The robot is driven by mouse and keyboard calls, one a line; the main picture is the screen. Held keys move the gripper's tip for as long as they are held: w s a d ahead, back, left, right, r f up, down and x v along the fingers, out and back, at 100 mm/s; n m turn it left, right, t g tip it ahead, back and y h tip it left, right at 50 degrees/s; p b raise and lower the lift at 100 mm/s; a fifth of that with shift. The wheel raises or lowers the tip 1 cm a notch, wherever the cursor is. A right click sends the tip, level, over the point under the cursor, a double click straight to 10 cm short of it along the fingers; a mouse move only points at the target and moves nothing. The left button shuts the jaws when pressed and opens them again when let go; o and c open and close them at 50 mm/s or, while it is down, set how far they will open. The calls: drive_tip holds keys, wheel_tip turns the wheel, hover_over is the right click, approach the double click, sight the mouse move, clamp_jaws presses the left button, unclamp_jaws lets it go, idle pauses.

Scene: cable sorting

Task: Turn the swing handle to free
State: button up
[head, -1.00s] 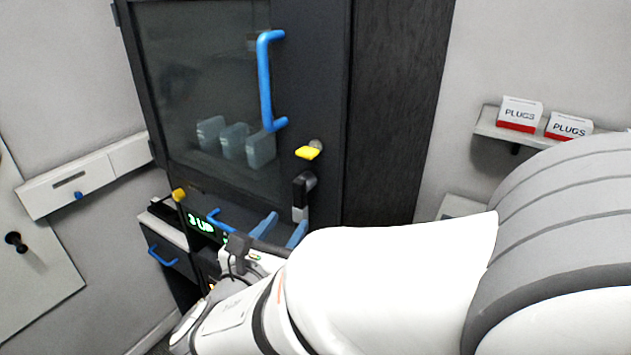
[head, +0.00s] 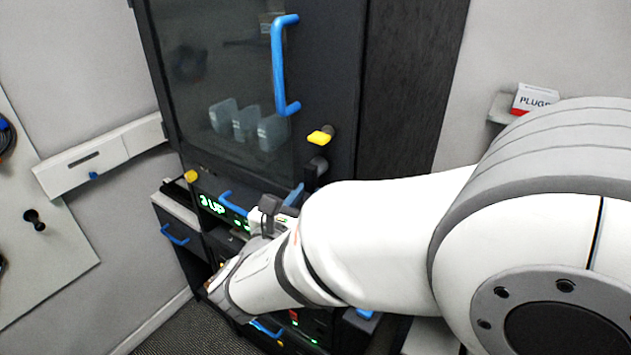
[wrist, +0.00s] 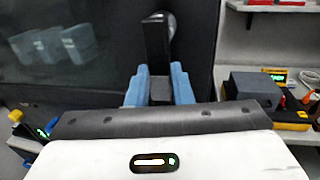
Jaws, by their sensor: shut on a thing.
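The swing handle (wrist: 155,38) is a black bar on the dark cabinet door. In the wrist view it runs down from a round grey pivot at its top right to between my blue fingers. My gripper (wrist: 160,72) is shut on the handle's lower part, one finger on each side. In the head view the upper end of the handle (head: 311,176) shows below a yellow knob; my arm hides the rest. One blue finger shows beside it there.
The cabinet door has a blue bar handle (head: 280,68) and a yellow knob (head: 320,138) just above the swing handle. A lit green display (head: 212,204) is at lower left. In the wrist view a shelf at right holds a yellow-black device (wrist: 292,115).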

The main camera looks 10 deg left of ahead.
clamp_jaws()
